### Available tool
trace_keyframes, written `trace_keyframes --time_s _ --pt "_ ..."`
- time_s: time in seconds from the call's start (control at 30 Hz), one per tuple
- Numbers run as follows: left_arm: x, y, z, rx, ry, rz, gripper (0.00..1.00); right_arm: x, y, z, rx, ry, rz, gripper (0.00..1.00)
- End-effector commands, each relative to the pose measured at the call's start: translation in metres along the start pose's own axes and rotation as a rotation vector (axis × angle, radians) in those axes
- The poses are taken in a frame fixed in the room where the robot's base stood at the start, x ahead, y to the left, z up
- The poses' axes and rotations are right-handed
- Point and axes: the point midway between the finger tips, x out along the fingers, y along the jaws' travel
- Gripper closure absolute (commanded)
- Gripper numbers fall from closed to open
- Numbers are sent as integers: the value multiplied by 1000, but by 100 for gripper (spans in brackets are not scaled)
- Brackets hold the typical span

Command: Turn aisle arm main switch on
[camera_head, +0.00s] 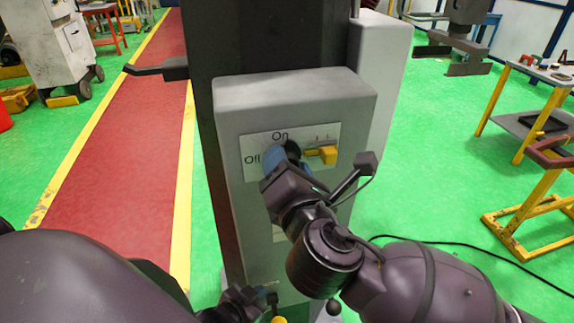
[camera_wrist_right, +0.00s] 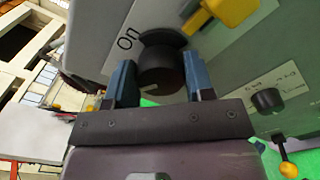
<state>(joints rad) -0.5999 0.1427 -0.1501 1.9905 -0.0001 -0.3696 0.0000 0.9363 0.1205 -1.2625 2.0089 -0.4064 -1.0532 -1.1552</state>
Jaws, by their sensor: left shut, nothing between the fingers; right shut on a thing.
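The main switch is a black rotary knob (camera_wrist_right: 162,68) on a white label plate (camera_head: 250,144) marked On and Off, on the upper front of a grey control box (camera_head: 300,88). My right gripper (camera_wrist_right: 162,80) is shut on the knob, with one blue finger on each side of it. In the head view my right gripper (camera_head: 284,160) covers most of the knob, so its exact angle is hard to tell. My left gripper (camera_head: 268,293) is shut and empty, low at the front of the box and partly hidden by its own arm.
A yellow switch handle (camera_head: 322,154) sits right of the knob on the same plate. Lower on the box are a yellow ball (camera_head: 279,319) and a black ball (camera_head: 333,307). A work table (camera_head: 540,75) stands at the right.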

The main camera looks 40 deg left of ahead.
Motion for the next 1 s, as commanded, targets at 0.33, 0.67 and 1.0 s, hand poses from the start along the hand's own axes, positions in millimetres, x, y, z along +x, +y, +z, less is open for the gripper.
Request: trace_keyframes --time_s 0.33,0.67,1.0 --pt "-2 0 -7 0 6 0 100 0 -1 0 334 -1 -2 75" --pt "-7 -1 -5 -1 -7 -1 100 0 -2 0 643 -1 -3 75" --pt "-12 -2 -6 -2 -15 -2 100 0 -3 -1 897 -1 -2 75"
